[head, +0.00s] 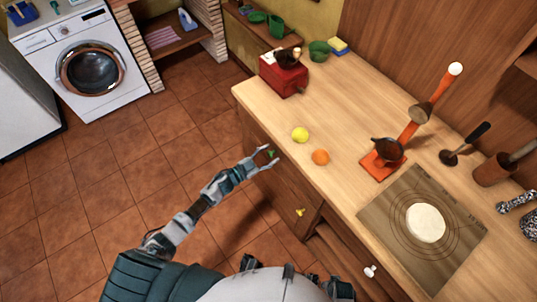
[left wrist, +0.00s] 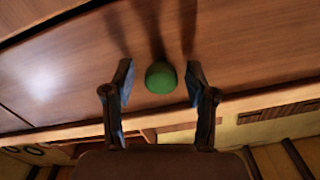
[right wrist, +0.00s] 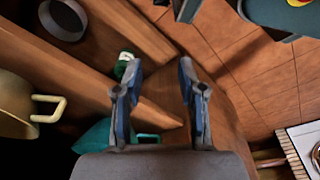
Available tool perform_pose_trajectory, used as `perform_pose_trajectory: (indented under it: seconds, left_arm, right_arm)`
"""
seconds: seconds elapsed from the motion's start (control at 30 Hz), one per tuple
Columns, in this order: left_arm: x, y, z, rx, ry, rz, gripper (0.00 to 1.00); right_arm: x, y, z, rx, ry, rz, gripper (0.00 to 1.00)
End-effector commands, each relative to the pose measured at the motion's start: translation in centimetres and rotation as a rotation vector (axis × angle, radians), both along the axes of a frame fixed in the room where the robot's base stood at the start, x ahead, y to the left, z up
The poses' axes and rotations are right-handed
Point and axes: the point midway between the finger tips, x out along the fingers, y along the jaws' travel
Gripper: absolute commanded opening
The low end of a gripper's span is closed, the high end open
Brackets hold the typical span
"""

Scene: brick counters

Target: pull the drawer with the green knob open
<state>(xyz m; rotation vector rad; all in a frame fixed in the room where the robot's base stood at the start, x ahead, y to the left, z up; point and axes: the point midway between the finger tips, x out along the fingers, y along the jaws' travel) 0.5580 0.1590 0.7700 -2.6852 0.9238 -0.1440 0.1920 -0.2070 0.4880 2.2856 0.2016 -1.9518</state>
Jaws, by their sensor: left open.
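The green knob (left wrist: 160,77) sits on a wooden drawer front (left wrist: 75,65), which looks closed. In the left wrist view it is between the two open fingers of my left gripper (left wrist: 158,82), with a gap on each side. In the head view the knob (head: 271,153) shows small and dark green at the fingers of my left gripper (head: 268,157), at the counter's front face. My right gripper (right wrist: 158,71) shows only in the right wrist view; its fingers are apart with nothing held between them. In the head view it is not seen.
A yellow knob (head: 299,211) and a white knob (head: 370,271) are on other fronts. A lemon (head: 300,134) and an orange (head: 320,157) lie on the counter top above. Tiled floor (head: 120,190) is clear in front. Near my right gripper are a pot (right wrist: 18,103) and wooden shelves.

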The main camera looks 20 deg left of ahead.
Motion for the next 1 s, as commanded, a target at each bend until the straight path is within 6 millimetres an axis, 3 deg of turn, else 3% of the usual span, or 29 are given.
perform_pose_trajectory:
  seconds: [0.3,0.53,0.83,1.0]
  left_arm:
    - [0.2,0.3,-0.1,-0.005,0.000,0.000,0.57]
    - [0.2,0.2,-0.1,-0.005,0.000,0.001,0.00]
    - [0.1,0.4,0.0,-0.002,0.001,0.004,0.00]
    - [-1.2,1.4,0.1,-0.003,0.002,0.004,0.00]
  right_arm:
    - [0.3,-0.4,0.3,-0.006,-0.004,0.000,0.40]
    - [0.4,-0.2,0.2,-0.002,-0.009,-0.001,0.40]
    - [0.3,-0.1,0.1,-0.001,-0.004,0.000,0.40]
    - [-0.3,-0.4,-1.0,-0.005,-0.001,0.002,0.40]
